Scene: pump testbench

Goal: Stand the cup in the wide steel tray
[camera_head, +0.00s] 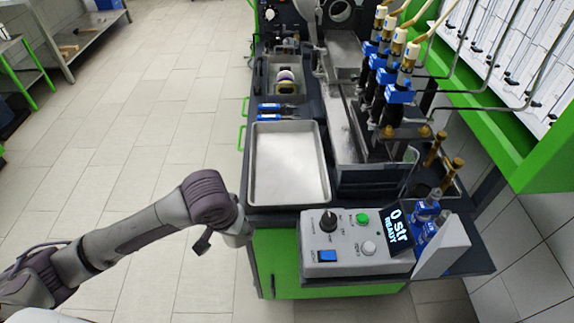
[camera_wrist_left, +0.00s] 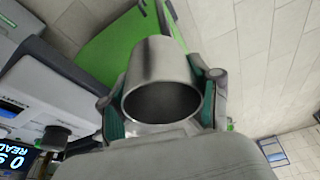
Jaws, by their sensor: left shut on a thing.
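The cup (camera_wrist_left: 160,65) is a plain steel cylinder in the left wrist view, its dark open mouth facing the camera. My left gripper (camera_wrist_left: 163,88) is shut on it, with a green-padded finger on each side. In the head view my left gripper (camera_head: 238,232) is at the bench's left edge, just below and left of the wide steel tray; I cannot make out the cup there. The wide steel tray (camera_head: 290,165) is a shallow, bright rectangular pan lying flat on the bench, empty. My right gripper is not in view.
A grey control box (camera_head: 345,240) with buttons and a lit READY display stands in front of the tray. Blue-handled tools (camera_head: 278,112) lie behind it. Blue pump valves (camera_head: 395,85) and pipes rise on the right.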

